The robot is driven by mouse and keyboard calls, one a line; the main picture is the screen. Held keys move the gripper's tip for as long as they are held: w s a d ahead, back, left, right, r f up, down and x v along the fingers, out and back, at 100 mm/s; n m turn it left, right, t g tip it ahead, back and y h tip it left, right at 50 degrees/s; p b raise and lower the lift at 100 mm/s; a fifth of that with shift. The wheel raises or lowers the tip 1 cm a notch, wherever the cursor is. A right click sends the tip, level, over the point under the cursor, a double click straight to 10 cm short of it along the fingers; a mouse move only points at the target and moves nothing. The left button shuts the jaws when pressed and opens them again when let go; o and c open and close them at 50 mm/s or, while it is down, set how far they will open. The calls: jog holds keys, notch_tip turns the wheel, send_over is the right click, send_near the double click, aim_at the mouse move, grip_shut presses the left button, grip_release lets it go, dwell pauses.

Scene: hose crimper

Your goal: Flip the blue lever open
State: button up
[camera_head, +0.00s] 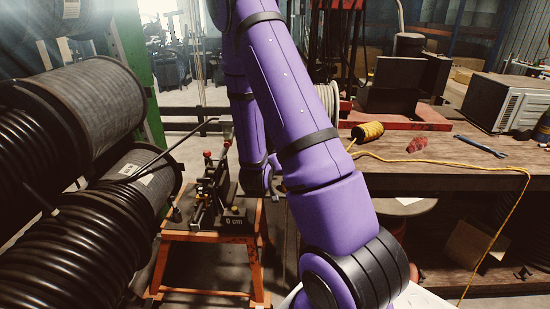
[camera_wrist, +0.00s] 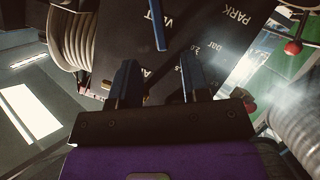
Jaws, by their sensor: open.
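A slim blue lever (camera_wrist: 158,26) shows at the top middle of the wrist view, in front of a dark panel (camera_wrist: 205,35) with white lettering that includes "PARK". My gripper (camera_wrist: 159,64) is open, its two dark fingers apart with nothing held between them. The lever's near end lines up with the gap between the fingers; I cannot tell its depth from them. In the head view the dark crimper (camera_head: 212,190) stands on an orange stand (camera_head: 205,238), left of my purple arm. My gripper's fingers and the blue lever cannot be made out there.
Large black hose reels (camera_head: 95,98) crowd the left side. A wooden workbench (camera_head: 455,175) on the right carries a yellow cord spool (camera_head: 367,132), a blue wrench (camera_head: 480,146) and a grey box (camera_head: 506,103). A red-knobbed rod (camera_wrist: 293,46) is at the wrist view's upper right.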

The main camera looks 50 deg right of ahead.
jog(key=x, duration=0.9)
jog(key=shift+w+d+f, duration=0.1)
jog(key=shift+w+d, duration=0.05)
jog(key=shift+d, duration=0.05)
jog(key=shift+c, duration=0.4)
grip_shut()
